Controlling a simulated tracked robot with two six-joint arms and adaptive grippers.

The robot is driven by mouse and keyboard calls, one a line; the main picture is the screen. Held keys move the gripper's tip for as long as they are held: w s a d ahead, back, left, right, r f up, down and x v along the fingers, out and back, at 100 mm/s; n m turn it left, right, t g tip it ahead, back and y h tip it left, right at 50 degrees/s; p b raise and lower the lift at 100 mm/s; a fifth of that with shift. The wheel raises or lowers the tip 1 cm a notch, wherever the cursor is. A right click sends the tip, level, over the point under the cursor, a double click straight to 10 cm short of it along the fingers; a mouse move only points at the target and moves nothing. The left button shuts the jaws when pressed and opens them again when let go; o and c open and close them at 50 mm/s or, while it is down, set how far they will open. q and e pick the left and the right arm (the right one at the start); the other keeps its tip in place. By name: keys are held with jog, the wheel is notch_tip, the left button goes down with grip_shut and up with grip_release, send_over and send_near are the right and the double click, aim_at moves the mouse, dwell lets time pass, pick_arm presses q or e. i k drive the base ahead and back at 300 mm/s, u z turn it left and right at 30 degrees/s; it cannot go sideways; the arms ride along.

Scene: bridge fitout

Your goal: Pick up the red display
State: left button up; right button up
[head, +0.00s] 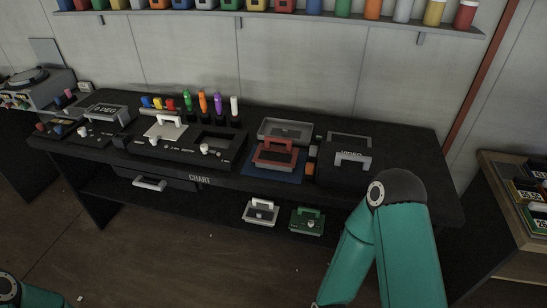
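The red display (275,154) is a small flat unit with a red frame, a dark face and a raised handle. It lies on a blue mat (290,174) on the black console, right of centre in the head view. A grey framed unit sits right behind it. Nothing of mine touches the red display. My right arm rises at the lower right with its elbow up, and its gripper is out of frame below. Only a bit of my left arm shows in the bottom left corner, and its gripper is out of view.
The black console (225,181) carries a panel with a white handle and coloured pegs left of the red display. A grey-handled unit (352,161) stands right. A white unit (261,212) and a green unit (307,220) lie on the lower shelf. A wooden-edged tray (513,195) is far right.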

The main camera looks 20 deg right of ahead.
aim_at(268, 156)
jog(key=u, duration=0.05)
jog(key=i, duration=1)
jog(key=z, duration=0.05)
